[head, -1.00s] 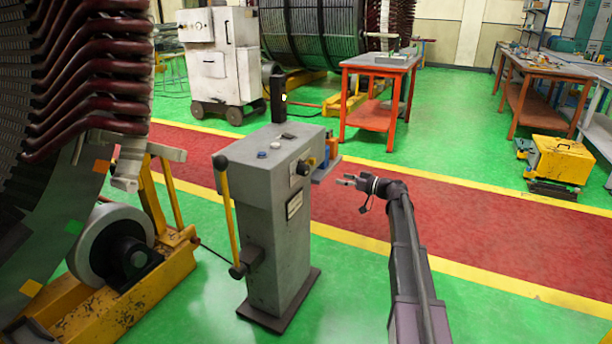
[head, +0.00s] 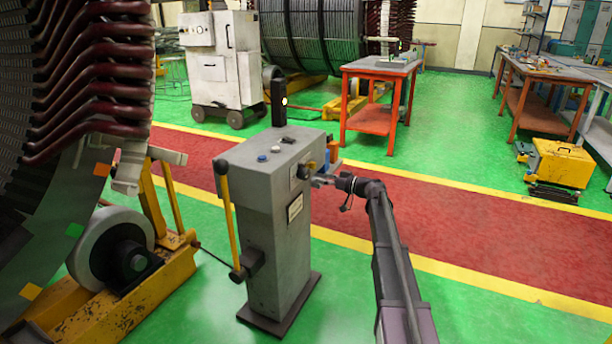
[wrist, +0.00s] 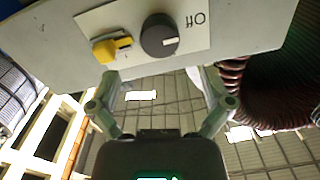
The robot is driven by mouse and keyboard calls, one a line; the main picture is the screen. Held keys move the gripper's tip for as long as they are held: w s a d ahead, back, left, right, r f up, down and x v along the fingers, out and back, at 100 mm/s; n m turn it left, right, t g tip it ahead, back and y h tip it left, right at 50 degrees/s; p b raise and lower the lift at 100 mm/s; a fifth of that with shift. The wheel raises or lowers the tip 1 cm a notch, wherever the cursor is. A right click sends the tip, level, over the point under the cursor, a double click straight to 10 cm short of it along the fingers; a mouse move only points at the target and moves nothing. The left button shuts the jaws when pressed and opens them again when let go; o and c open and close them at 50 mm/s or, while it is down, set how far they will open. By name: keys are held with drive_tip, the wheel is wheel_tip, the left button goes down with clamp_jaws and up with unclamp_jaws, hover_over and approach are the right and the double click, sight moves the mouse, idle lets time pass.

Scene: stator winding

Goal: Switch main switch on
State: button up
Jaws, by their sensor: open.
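The grey control pedestal (head: 272,215) stands upright on the green floor. The main switch's dark round knob (wrist: 160,36) sits on a pale plate (wrist: 192,22) on its side face, with an upside-down "Off" label to the right of it in the wrist view. A yellow part (wrist: 112,46) sits left of the knob. In the head view the knob (head: 304,171) is partly hidden behind my gripper (head: 318,181). In the wrist view my gripper (wrist: 153,76) is open and empty, its fingertips spread below the knob. I cannot tell whether they touch the panel.
A yellow lever (head: 229,215) stands on the pedestal's left side. A black post with a lit lamp (head: 278,101) rises behind its top. The large stator (head: 75,75) and yellow roller stand (head: 135,275) are at left. An orange table (head: 375,118) stands behind; the red walkway at right is clear.

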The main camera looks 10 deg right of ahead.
sight(308, 175)
drive_tip(key=shift+x, duration=3.35)
drive_tip(key=c, duration=1.1)
